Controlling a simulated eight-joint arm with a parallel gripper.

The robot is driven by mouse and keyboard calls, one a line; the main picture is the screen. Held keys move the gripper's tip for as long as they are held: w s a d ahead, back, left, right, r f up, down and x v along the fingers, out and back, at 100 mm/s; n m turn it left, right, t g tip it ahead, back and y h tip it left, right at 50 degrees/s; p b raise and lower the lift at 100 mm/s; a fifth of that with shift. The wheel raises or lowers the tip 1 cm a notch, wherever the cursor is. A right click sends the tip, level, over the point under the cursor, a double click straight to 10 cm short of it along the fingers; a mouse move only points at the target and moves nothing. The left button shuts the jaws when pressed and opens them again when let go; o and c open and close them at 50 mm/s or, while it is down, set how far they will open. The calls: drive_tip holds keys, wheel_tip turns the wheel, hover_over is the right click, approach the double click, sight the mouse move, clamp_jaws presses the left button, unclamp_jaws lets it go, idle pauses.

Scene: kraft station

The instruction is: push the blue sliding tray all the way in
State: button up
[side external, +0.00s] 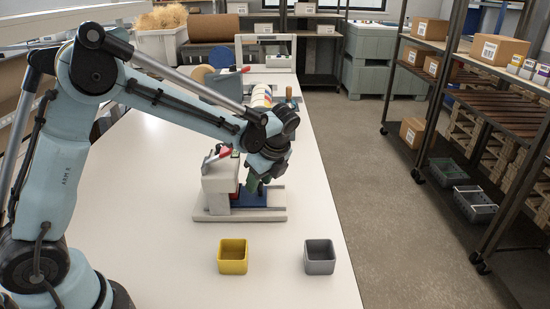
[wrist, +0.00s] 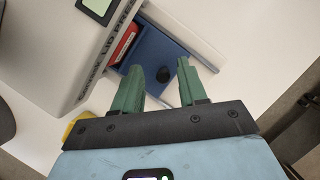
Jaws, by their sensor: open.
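The blue sliding tray (wrist: 158,48) sticks out of a pale grey press (wrist: 60,45) in the wrist view. In the side view the tray (side external: 262,200) shows at the right of the press (side external: 218,177), partly hidden by my gripper. My gripper (wrist: 160,67) has green fingers that stand apart. In the side view my gripper (side external: 254,184) is just above the tray.
A yellow bin (side external: 233,257) and a grey bin (side external: 319,258) stand on the white table (side external: 150,200) in front of the press. A red-handled lever (side external: 217,157) rises from the press top. Rolls of tape (side external: 261,95) stand behind. The table's right edge is close to the press base.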

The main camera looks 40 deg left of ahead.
drive_tip(key=v, duration=1)
drive_tip(key=shift+r, duration=0.35)
drive_tip(key=s+a+r+n+t+h, duration=0.2)
drive_tip(key=s+a+r+n+h, duration=0.15)
drive_tip(key=s+n, duration=0.45)
drive_tip(key=s+d+f+n+t+h, duration=0.1)
drive_tip(key=s+d+f+n+t, duration=0.2)
drive_tip(key=n, duration=0.7)
drive_tip(key=s+f+t, duration=0.2)
drive_tip(key=s, duration=0.1)
drive_tip(key=shift+s+f, duration=0.15)
drive_tip(key=shift+s, duration=0.2)
